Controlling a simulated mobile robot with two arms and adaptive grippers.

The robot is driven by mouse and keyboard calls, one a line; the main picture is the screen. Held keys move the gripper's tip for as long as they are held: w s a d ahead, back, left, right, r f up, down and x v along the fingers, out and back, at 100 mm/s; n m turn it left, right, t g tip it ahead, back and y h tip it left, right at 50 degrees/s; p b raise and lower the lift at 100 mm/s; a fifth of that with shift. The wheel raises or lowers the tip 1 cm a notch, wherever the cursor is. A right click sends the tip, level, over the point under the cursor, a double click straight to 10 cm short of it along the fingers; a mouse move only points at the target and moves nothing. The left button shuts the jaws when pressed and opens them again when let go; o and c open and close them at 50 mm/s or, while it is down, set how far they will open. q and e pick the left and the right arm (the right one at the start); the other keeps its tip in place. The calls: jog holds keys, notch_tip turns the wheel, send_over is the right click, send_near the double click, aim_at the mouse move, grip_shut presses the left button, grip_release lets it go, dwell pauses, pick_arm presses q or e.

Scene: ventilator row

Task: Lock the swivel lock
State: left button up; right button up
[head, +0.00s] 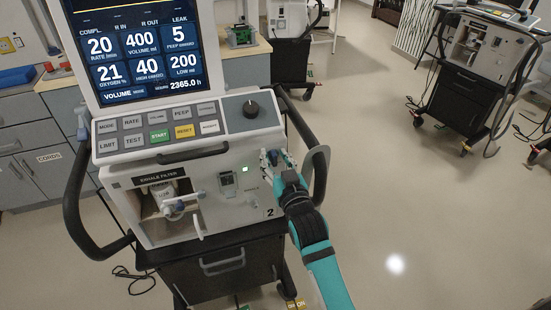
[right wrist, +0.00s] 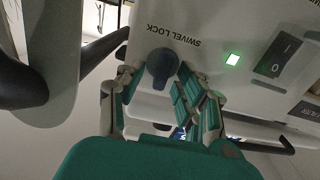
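The swivel lock (right wrist: 162,64) is a dark blue-grey knob on the ventilator's pale front panel, with its label upside down beside it in the right wrist view. Its narrower part points down in that picture. My right gripper (right wrist: 155,82) is open, its fingertips on either side of the knob, with a visible gap on the left and little or none on the right; contact cannot be told. In the head view my right gripper (head: 276,160) is at the right side of the ventilator front (head: 220,185) and hides the lock. My left gripper is not in view.
A lit green indicator (right wrist: 233,59) and a rocker switch (right wrist: 278,55) are beside the lock. A curved handle (head: 318,175) stands just right of my gripper. The exhale filter bay (head: 165,200) is at left. Another ventilator (head: 480,50) stands back right; the floor between is clear.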

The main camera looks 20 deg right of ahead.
grip_shut()
dwell(0.3)
